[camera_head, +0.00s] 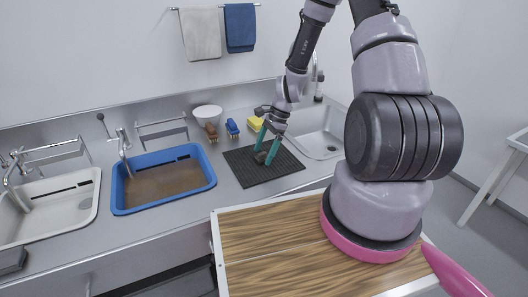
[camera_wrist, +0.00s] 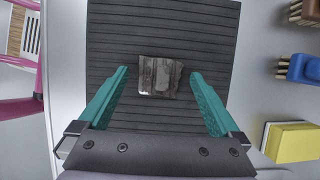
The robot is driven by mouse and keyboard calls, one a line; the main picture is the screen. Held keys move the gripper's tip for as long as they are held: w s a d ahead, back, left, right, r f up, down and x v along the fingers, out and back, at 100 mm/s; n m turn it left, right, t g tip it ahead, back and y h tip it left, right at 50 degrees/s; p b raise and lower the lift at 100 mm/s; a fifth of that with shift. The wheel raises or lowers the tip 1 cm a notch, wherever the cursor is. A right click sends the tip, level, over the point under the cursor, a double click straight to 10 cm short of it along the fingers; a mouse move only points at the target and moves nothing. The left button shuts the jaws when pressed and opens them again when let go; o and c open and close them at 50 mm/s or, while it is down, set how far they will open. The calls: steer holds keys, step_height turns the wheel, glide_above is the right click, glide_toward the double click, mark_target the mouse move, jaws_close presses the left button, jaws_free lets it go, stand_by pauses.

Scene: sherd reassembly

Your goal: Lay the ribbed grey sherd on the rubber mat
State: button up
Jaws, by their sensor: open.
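The ribbed grey sherd (camera_wrist: 159,76) lies on the black ribbed rubber mat (camera_wrist: 115,20) in the wrist view, near the middle of the mat's width. In the head view the mat (camera_head: 240,165) is on the steel counter, and the sherd (camera_head: 260,157) shows as a small dark piece by the fingers. My gripper (camera_wrist: 158,72) has its teal fingers spread, one on each side of the sherd, with gaps between the fingers and the sherd. In the head view my gripper (camera_head: 267,152) is low over the mat. Its exact height above the mat is hard to tell.
A yellow sponge (camera_head: 255,123), a blue brush (camera_head: 232,128), a brown brush (camera_head: 211,132) and a white bowl (camera_head: 207,114) stand behind the mat. A blue basin of brown water (camera_head: 128,205) is at left, a steel sink (camera_head: 318,143) at right.

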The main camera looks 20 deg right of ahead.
steer(key=s+d+r+n+t+h, duration=0.1)
steer(key=s+d+r+n+t, duration=0.15)
steer(key=r, duration=1.25)
steer(key=s+d+r+n+t+h, duration=0.1)
steer(key=s+d+r+n, duration=0.15)
steer(key=r, duration=1.35)
steer(key=s+r+n+t, duration=0.4)
steer(key=s+r+n, duration=0.2)
steer(key=s+r, duration=0.6)
steer(key=shift+s+r+n+h, duration=0.2)
steer(key=shift+s+n+h, duration=0.15)
steer(key=shift+s, duration=0.4)
steer(key=shift+t, duration=0.25)
